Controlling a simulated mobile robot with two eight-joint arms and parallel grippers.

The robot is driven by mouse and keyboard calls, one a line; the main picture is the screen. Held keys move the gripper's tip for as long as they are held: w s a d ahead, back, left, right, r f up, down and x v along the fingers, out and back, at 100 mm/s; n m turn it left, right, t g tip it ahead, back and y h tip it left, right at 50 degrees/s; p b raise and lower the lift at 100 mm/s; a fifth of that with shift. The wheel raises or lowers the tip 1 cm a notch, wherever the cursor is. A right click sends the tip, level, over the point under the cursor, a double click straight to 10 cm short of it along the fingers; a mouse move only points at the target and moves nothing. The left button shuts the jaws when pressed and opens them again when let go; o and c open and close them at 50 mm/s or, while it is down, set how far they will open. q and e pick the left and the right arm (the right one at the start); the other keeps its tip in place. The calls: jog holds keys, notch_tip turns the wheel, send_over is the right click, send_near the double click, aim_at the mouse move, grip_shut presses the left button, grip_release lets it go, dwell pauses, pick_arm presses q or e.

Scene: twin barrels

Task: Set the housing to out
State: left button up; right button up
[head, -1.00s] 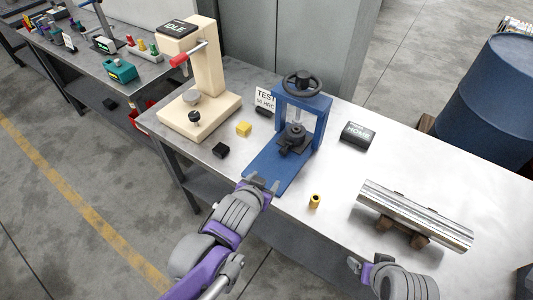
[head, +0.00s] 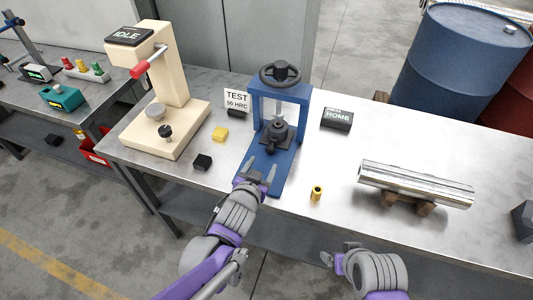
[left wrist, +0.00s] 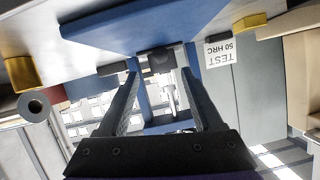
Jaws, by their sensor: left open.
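A dark housing (head: 277,136) sits on the base of the blue press (head: 256,105), under its screw and between its posts. In the left wrist view a dark block that looks like the housing (left wrist: 158,62) shows between my fingertips, a little beyond them. My left gripper (head: 258,164) is open and empty over the front part of the blue base, its fingers pointing at the housing and apart from it. My right gripper (head: 338,254) is low at the table's front edge, away from the press; its finger gap is unclear.
A black HOME block (head: 337,119) stands right of the press.

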aim_at(269, 151)
pick_arm(q)
jog(key=x, duration=0.8)
jog(key=shift+w+d+f+b, duration=0.1)
jog(key=shift+w+f+b, duration=0.05)
jog(key=shift+w+b, duration=0.15)
grip_shut()
dwell(1.0)
